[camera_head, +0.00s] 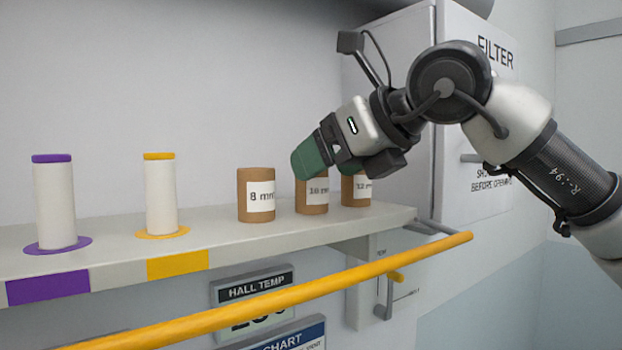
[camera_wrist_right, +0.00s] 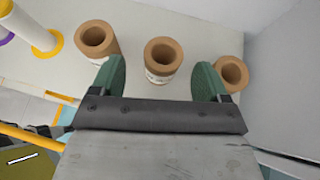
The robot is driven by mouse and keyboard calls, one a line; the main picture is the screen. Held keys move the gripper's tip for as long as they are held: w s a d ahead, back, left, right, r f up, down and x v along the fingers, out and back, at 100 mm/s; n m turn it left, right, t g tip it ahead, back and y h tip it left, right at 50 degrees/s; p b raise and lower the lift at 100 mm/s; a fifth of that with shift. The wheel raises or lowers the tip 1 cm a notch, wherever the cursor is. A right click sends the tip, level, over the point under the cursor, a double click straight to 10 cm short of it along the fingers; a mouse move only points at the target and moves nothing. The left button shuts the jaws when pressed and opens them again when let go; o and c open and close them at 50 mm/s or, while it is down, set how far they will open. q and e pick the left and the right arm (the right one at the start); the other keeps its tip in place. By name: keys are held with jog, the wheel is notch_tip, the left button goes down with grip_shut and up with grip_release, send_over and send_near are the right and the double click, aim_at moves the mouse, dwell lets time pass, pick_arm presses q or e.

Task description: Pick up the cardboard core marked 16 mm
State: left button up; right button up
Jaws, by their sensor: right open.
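The cardboard core whose label appears to read 16 mm (camera_head: 312,198) stands upright on the shelf, the middle one of three brown cores; its print is small. In the right wrist view this core (camera_wrist_right: 163,56) lies between the finger lines, its hollow top slightly beyond the tips. My right gripper (camera_head: 326,165) has green fingers, which are open and empty. It is above and around the top of the middle core in the head view, hiding part of it; I cannot tell if they touch. My left gripper is not in view.
The 8 mm core (camera_head: 256,195) and 12 mm core (camera_head: 356,190) stand close on either side. White spools with purple (camera_head: 54,205) and yellow (camera_head: 160,197) ends stand further left on the shelf (camera_head: 110,262). A yellow rail (camera_head: 300,294) runs along the front; a filter cabinet (camera_head: 392,90) stands behind.

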jog(key=p+x, duration=0.2)
jog(key=x, duration=0.1)
jog(key=shift+w+a+r, duration=0.1)
jog(key=shift+w, duration=0.2)
jog(key=shift+w+a+f, duration=0.15)
jog(key=shift+f, duration=0.1)
jog(key=shift+c, duration=0.4)
jog(key=c, duration=0.9)
